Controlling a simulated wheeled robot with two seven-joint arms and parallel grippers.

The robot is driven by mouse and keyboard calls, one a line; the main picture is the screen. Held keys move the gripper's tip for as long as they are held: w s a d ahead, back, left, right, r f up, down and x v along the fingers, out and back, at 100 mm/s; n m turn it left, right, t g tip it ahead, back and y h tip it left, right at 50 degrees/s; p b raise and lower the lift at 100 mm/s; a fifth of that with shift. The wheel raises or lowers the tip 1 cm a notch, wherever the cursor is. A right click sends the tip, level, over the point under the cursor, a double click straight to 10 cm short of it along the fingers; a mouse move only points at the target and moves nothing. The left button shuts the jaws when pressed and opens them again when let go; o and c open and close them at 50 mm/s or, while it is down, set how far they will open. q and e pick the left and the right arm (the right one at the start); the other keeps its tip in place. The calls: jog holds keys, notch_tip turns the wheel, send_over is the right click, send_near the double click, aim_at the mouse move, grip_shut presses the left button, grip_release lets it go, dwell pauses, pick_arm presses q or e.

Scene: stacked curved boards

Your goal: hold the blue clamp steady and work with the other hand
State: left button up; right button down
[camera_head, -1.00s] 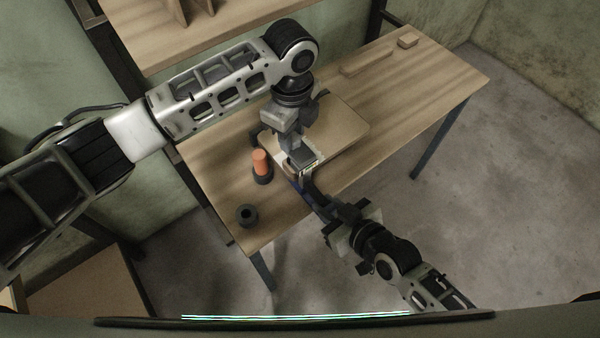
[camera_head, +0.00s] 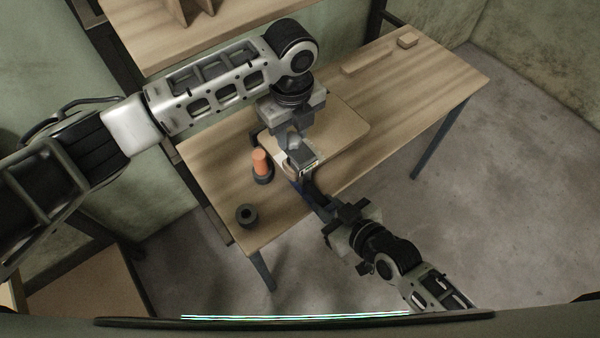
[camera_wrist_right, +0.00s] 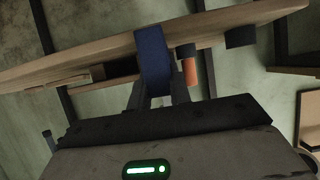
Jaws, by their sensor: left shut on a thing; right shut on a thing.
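The blue clamp (camera_wrist_right: 152,55) stands upright in the right wrist view, at the table's edge. In the head view only a dark blue bit (camera_head: 297,187) shows under the grippers. My right gripper (camera_wrist_right: 156,90) is shut on the clamp from below; in the head view it reaches in from the lower right (camera_head: 309,190). My left gripper (camera_head: 300,160) points down over the near-left corner of the stacked boards (camera_head: 345,127), just above the clamp. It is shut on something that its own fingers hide. The lower boards are mostly hidden.
Small wood blocks (camera_head: 407,41) lie at the far right. The table's right part is clear. A shelf (camera_head: 160,35) stands behind.

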pick_arm(q)
jog(key=shift+w+a, duration=0.1)
jog(key=shift+w, duration=0.05)
jog(key=shift+m, duration=0.9)
jog(key=shift+m, duration=0.9)
jog(key=o, duration=0.7)
